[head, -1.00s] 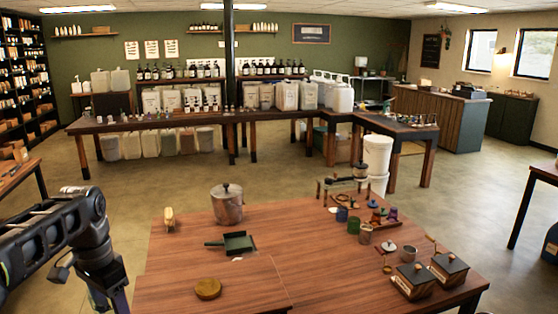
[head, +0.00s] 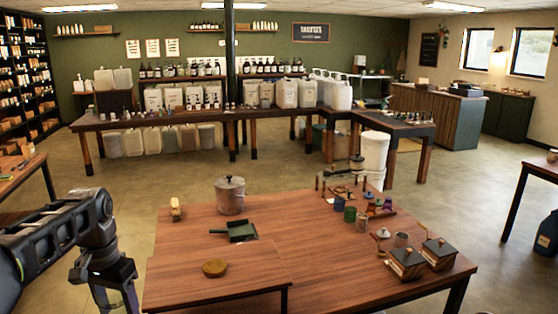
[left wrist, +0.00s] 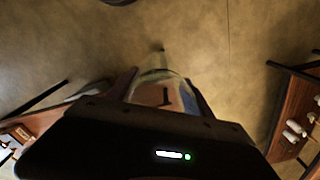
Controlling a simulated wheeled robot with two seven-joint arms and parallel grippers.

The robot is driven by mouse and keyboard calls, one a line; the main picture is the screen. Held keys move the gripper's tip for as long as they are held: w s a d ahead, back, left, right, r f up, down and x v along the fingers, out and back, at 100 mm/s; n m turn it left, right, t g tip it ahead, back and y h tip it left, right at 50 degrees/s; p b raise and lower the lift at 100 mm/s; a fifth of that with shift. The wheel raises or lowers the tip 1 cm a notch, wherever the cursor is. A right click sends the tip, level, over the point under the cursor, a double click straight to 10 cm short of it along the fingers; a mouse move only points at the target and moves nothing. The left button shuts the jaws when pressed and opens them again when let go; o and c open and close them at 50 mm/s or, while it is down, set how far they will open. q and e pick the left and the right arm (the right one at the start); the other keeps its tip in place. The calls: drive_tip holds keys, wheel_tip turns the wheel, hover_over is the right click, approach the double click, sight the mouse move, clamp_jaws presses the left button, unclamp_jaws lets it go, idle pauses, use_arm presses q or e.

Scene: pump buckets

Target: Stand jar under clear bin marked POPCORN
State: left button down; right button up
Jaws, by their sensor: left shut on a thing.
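My left gripper (left wrist: 160,82) is shut on a clear jar (left wrist: 158,95), seen from above in the left wrist view with its glass between the two fingers. The floor shows beyond and through it. In the head view my left gripper (head: 118,298) hangs at the lower left, beside the near table's left edge, and the jar cannot be made out there. No clear bin marked POPCORN can be read in either view; the labels on the far containers are too small. My right gripper is not in view.
A long far table (head: 110,124) carries several pale jugs (head: 286,94). Open floor (head: 130,180) lies between them.

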use_arm(q)
drive_tip(key=w+d+f+n, duration=0.2)
drive_tip(key=d+f, duration=1)
drive_tip(key=d, duration=0.4)
drive_tip(key=shift+w+d+f, duration=0.2)
drive_tip(key=shift+w+d, duration=0.1)
drive_tip(key=shift+a+r, duration=0.1)
